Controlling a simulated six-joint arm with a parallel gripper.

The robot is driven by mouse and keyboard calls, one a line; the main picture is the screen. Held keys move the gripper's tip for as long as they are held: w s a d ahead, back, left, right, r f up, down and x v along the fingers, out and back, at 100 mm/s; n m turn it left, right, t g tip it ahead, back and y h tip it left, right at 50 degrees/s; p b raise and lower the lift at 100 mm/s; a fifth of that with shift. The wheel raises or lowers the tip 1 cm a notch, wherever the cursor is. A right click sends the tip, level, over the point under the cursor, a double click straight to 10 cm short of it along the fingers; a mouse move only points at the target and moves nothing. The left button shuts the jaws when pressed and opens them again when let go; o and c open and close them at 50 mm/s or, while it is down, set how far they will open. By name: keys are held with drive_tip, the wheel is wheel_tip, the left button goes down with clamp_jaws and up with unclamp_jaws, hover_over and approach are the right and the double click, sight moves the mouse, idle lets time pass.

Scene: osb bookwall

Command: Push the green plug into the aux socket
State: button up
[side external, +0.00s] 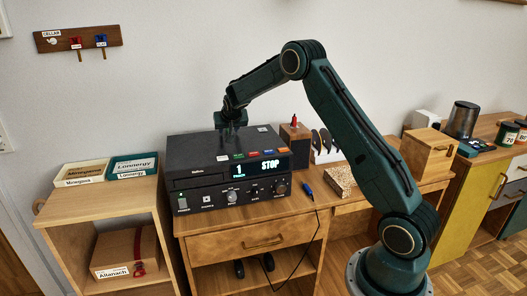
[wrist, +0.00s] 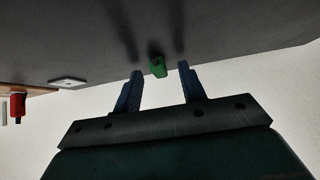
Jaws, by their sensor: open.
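A small green piece (wrist: 157,67), which looks like the green plug, is at the dark top of the player in the wrist view. My gripper (wrist: 160,69) is open, with one finger on each side of the green piece and gaps between. In the side view my gripper (side external: 231,139) points down over the top of the black player (side external: 195,155), and the green piece cannot be made out there. The player's front has a lit display reading "1 STOP", with knobs and small labels below. I cannot tell which spot is the aux socket.
Coloured tabs (side external: 254,153) line the player's front top edge; a white tag (side external: 262,129) lies behind. A blue-ended cable (side external: 308,188) lies right of the player. A dark box (side external: 295,133) with a red piece stands at the back right. Trays (side external: 132,167) stand left.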

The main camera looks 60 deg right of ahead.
drive_tip(key=shift+c, duration=0.2)
clamp_jaws()
drive_tip(key=shift+r, duration=0.1)
wheel_tip(320, 180, up, 20)
idle(0.9)
idle(0.5)
